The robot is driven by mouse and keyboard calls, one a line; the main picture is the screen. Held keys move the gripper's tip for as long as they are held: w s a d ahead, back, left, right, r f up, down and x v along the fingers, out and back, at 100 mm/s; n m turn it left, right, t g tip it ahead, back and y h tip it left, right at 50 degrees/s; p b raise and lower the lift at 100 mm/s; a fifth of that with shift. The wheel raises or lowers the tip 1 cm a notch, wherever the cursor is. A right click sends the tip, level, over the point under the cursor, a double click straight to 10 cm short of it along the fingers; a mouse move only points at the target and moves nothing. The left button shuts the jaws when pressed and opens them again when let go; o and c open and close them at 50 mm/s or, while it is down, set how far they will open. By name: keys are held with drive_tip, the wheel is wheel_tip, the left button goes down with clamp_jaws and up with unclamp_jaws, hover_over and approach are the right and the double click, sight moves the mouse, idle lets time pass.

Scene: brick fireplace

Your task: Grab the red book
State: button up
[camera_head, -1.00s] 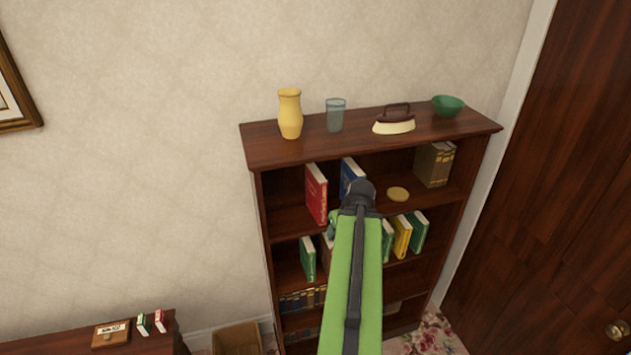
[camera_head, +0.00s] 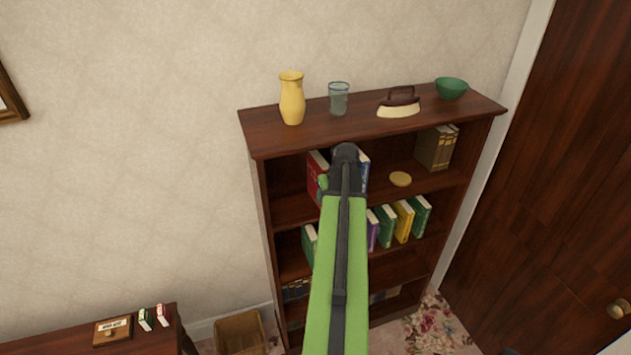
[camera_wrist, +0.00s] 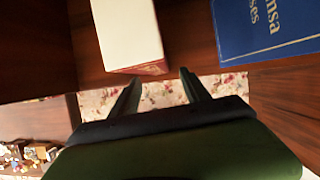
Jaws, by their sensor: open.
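The red book (camera_head: 315,172) stands upright on the top shelf of the bookcase, partly hidden behind my arm in the head view. In the wrist view the red book (camera_wrist: 128,35) shows mostly its pale page edges, with a thin red strip at its lower edge. My gripper (camera_wrist: 160,85) is open, with two dark fingers apart and nothing between them. The book lies just beyond the fingertips, slightly left of their middle. I cannot tell whether they touch. In the head view my gripper's fingers are hidden by the arm.
A blue book (camera_wrist: 265,30) stands right of the red one, close by. The wooden bookcase (camera_head: 262,215) has side walls and a top board (camera_head: 260,135) bearing a yellow vase (camera_head: 292,98), glass (camera_head: 339,99), iron (camera_head: 399,103) and green bowl (camera_head: 451,88). A round yellowish object (camera_head: 400,179) lies on the shelf.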

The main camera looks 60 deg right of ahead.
drive_tip(key=b+x, duration=0.3)
drive_tip(key=x, duration=0.2)
drive_tip(key=shift+s+f, duration=0.1)
drive_tip(key=shift+r, duration=0.25)
drive_tip(key=shift+f, duration=0.3)
clamp_jaws()
idle(1.3)
